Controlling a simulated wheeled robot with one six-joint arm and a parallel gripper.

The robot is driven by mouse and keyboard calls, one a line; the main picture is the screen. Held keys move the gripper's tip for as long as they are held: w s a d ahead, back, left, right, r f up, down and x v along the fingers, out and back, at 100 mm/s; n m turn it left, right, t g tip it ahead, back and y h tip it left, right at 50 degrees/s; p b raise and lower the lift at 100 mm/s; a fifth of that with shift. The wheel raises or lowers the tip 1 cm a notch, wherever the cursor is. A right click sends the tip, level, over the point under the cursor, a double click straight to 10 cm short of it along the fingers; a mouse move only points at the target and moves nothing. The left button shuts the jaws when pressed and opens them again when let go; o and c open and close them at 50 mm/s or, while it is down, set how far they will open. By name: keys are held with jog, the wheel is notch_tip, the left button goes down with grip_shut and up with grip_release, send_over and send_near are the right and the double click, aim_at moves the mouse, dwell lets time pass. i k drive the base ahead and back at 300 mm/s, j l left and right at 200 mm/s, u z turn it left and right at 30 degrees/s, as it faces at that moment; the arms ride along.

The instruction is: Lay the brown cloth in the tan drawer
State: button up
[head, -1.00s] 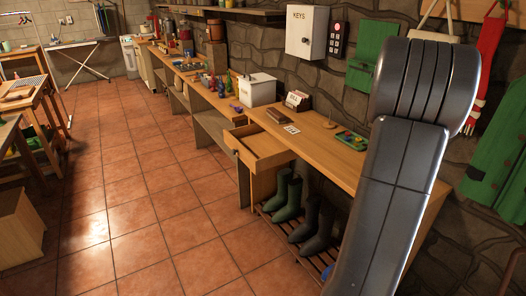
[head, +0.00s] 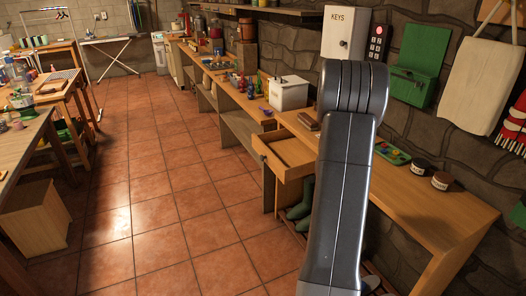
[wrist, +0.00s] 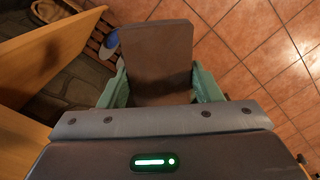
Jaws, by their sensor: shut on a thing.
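The brown cloth (wrist: 157,50) is a flat, folded-looking slab in the wrist view. It sits between the green fingers of my gripper (wrist: 161,86), which is shut on it, with the tiled floor below. The tan drawer (head: 266,156) stands pulled open under the wooden bench in the head view, left of my arm. The part of its inside that shows looks empty. My gripper and the cloth do not show in the head view. My arm hides part of the bench beside the drawer.
The bench top (head: 420,198) holds a colourful tray (head: 392,153) and two dark jars (head: 420,167). Green boots (head: 302,195) stand under the drawer. A table (head: 22,142) and a wooden box (head: 35,215) are at the left. The tiled floor (head: 165,205) between is clear.

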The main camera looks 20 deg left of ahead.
aim_at(287, 156)
jog(key=i+j+u, duration=0.25)
jog(key=u, duration=0.2)
jog(key=i+j+u, duration=0.3)
jog(key=u, duration=0.2)
jog(key=i+j+u, duration=0.2)
jog(key=i+u, duration=0.25)
jog(key=i+j+z, duration=0.2)
jog(key=i+z, duration=0.2)
jog(key=i, duration=0.15)
jog(key=i+j+z, duration=0.4)
jog(key=i+l, duration=0.05)
jog(key=i, duration=0.05)
